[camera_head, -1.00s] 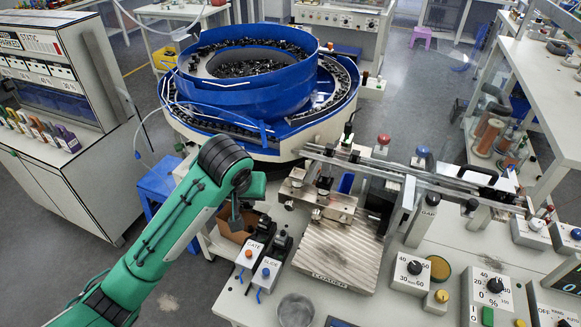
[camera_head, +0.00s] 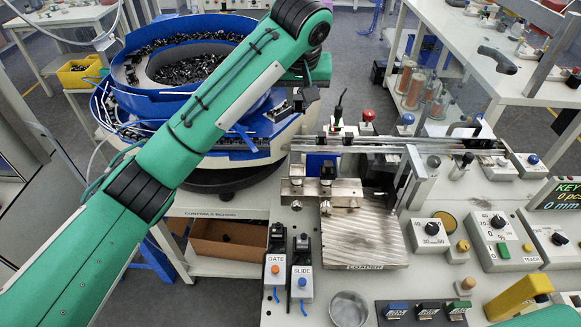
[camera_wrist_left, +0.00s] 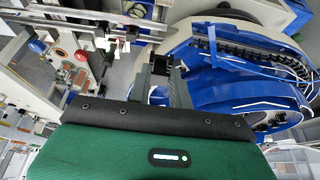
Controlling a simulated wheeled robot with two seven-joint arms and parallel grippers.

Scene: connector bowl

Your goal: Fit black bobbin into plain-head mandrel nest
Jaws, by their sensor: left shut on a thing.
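My left gripper (camera_head: 301,104) hangs at the end of the green arm, over the near right edge of the blue bowl feeder in the head view. It is shut on a small dark part that looks like the black bobbin. In the left wrist view the gripper (camera_wrist_left: 165,72) points away from the camera, with the dark bobbin (camera_wrist_left: 178,72) at its fingertips. The gripper is apart from the metal fixture (camera_head: 328,192) on the loader. I cannot tell which part is the plain-head mandrel nest. My right gripper is out of view.
The blue bowl feeder (camera_head: 128,78) stands at the left. Steel rails (camera_head: 380,146) run right from it. The ribbed loader plate (camera_head: 362,240), GATE box (camera_head: 275,278), SLIDE box (camera_head: 302,284), metal cup (camera_head: 349,308) and dial box (camera_head: 430,235) occupy the bench.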

